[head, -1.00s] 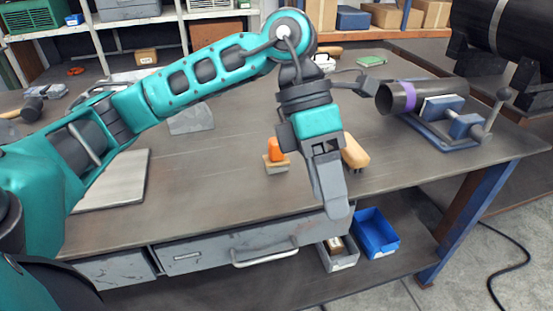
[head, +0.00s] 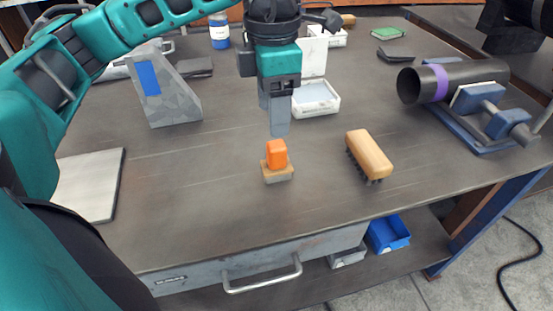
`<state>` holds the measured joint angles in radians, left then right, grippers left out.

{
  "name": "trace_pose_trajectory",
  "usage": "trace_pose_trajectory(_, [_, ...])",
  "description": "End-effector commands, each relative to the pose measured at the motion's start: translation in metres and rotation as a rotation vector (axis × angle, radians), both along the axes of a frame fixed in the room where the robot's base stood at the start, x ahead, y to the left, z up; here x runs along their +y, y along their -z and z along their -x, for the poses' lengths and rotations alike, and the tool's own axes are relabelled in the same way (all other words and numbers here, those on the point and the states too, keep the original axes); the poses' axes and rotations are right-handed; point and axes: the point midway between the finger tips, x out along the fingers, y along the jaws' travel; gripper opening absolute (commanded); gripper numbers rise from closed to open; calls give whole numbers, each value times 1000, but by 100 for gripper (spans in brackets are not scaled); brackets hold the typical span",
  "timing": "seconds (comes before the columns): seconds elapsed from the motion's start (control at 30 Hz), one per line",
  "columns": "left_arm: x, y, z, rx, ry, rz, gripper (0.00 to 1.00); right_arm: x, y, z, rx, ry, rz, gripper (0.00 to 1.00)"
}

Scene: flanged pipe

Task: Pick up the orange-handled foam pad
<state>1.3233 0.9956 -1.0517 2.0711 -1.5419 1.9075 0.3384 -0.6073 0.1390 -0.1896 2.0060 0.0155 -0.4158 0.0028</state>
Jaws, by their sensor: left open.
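The foam pad (head: 277,173) with its orange handle (head: 276,152) sits upright on the workbench, near the middle of the head view. It has a tan layer over a grey base. My left gripper (head: 273,119) points down just above and behind the orange handle in the picture, apart from it. Its jaws are open and nothing shows between them. My right gripper is not in view.
A wooden brush (head: 369,155) lies to the pad's right. A dark pipe with a purple band (head: 450,82) rests in a blue vise (head: 487,115). An open white box (head: 315,97) and a grey angled block (head: 165,92) stand behind. The bench (head: 215,215) is clear in front of the pad.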

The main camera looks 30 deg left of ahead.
Motion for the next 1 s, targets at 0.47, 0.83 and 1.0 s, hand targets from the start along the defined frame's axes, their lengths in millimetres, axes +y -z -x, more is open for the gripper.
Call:
trace_pose_trajectory(0.47, [-5, 58, 3, 3, 2, 1, 62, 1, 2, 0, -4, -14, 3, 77])
trace_pose_trajectory(0.83, [-8, 92, 3, 1, 0, 2, 62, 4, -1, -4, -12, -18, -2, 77])
trace_pose_trajectory(1.0, [-8, 91, 3, 1, 0, 2, 60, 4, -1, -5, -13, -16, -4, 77])
